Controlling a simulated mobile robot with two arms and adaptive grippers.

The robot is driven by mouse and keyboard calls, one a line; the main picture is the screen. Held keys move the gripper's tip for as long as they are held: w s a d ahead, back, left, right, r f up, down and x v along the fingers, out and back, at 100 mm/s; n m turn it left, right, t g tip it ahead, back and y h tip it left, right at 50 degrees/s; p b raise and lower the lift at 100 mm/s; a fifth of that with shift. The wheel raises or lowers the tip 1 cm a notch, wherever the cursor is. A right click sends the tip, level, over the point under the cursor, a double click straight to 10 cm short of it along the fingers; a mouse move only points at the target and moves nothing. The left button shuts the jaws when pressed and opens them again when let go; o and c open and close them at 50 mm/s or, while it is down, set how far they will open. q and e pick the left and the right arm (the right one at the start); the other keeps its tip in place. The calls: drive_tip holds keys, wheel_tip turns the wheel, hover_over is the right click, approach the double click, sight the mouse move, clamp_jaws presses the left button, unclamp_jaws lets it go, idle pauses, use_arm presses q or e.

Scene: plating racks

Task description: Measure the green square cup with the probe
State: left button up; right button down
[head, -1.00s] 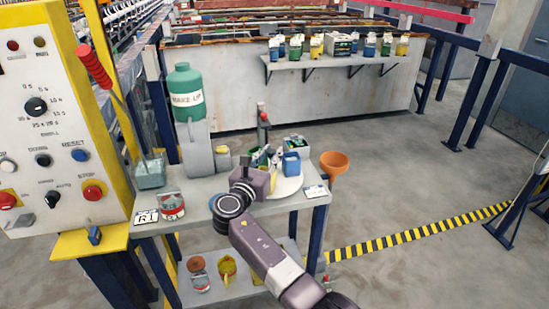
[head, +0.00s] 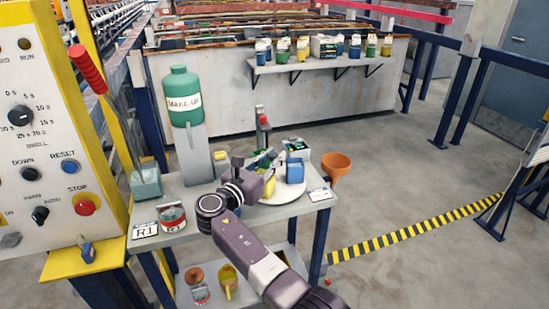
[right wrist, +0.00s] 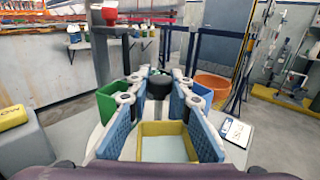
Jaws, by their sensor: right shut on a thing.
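The green square cup (right wrist: 112,106) stands left of my right gripper's fingers in the right wrist view, partly hidden by the left finger. In the head view this yellow cup (head: 270,185) shows beside the gripper over the round white plate (head: 291,190). A slim stand (head: 262,125) with a red part rises behind the cups. I cannot make out the probe clearly. My left gripper is out of view.
A green make-up bottle (head: 184,96) stands on a grey block at the back left. A red-rimmed can (head: 172,217) is front left.

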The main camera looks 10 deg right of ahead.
drive_tip(key=c, duration=1.7)
unclamp_jaws()
wheel_tip(320, 180, up, 10)
drive_tip(key=shift+f, duration=0.1)
